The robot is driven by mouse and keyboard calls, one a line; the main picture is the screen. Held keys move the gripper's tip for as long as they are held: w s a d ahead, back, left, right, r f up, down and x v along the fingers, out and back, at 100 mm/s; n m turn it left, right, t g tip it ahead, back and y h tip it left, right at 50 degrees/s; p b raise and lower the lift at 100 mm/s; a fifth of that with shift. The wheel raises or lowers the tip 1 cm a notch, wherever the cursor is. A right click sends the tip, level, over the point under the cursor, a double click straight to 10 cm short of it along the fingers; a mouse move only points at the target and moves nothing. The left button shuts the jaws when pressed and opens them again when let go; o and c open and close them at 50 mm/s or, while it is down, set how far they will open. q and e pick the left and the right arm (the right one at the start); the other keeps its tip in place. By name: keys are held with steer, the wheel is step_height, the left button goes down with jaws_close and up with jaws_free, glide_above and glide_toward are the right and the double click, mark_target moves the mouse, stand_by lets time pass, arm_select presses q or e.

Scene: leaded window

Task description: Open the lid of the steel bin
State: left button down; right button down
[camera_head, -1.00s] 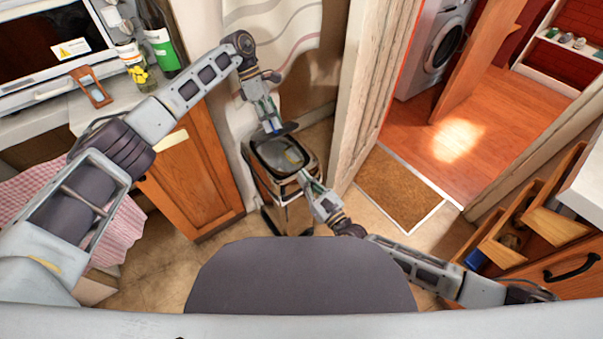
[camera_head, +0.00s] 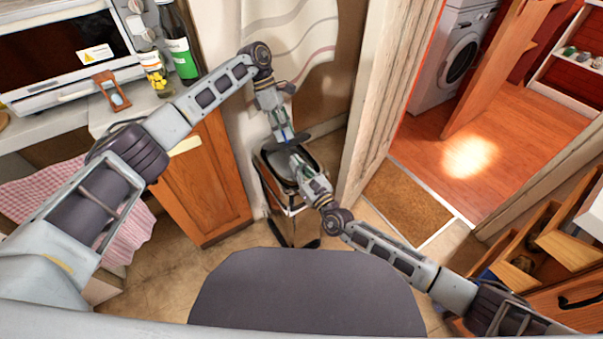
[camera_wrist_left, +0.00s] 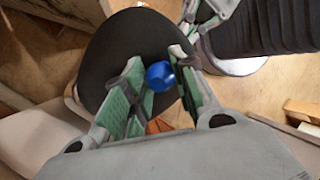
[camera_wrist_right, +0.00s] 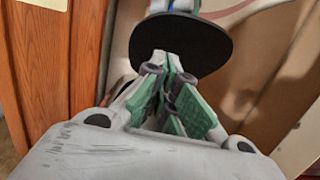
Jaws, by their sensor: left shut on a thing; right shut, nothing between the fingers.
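The steel bin (camera_head: 285,208) stands on the floor below both grippers, with a dark top (camera_head: 277,166). My right arm hides part of the top, and I cannot tell whether its lid is raised. My left gripper (camera_head: 284,137) is shut on the blue knob (camera_wrist_left: 160,75) of a dark round disc (camera_wrist_left: 115,50), above the bin's far side. The disc also shows in the right wrist view (camera_wrist_right: 185,45). My right gripper (camera_head: 296,157) is shut and empty over the bin's top, close to the disc; its closed fingers (camera_wrist_right: 168,62) show below the disc in the right wrist view.
A wooden cabinet (camera_head: 205,180) stands left of the bin, and a curtain (camera_head: 290,40) hangs behind it. A white door frame (camera_head: 385,100) is to the right, with a doormat (camera_head: 408,205) beyond. Open drawers (camera_head: 525,250) are at far right.

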steer(key=shift+w+a+r, duration=0.25)
steer(key=shift+w+r, duration=0.05)
steer(key=shift+r, duration=0.25)
steer(key=shift+w+a+r, duration=0.2)
steer(key=shift+w+r, duration=0.05)
steer(key=shift+r, duration=0.25)
arm_select(q)
steer(key=shift+d, duration=0.1)
arm_select(e)
steer(key=shift+w+a+r, duration=0.2)
steer(key=shift+w+r, duration=0.1)
steer(key=shift+r, duration=0.45)
arm_select(q)
steer(key=shift+f, duration=0.1)
steer(key=c, duration=1.1)
jaws_free()
steer(key=shift+s, duration=0.1)
steer(key=shift+r, duration=0.2)
arm_select(e)
steer(key=shift+f, duration=0.15)
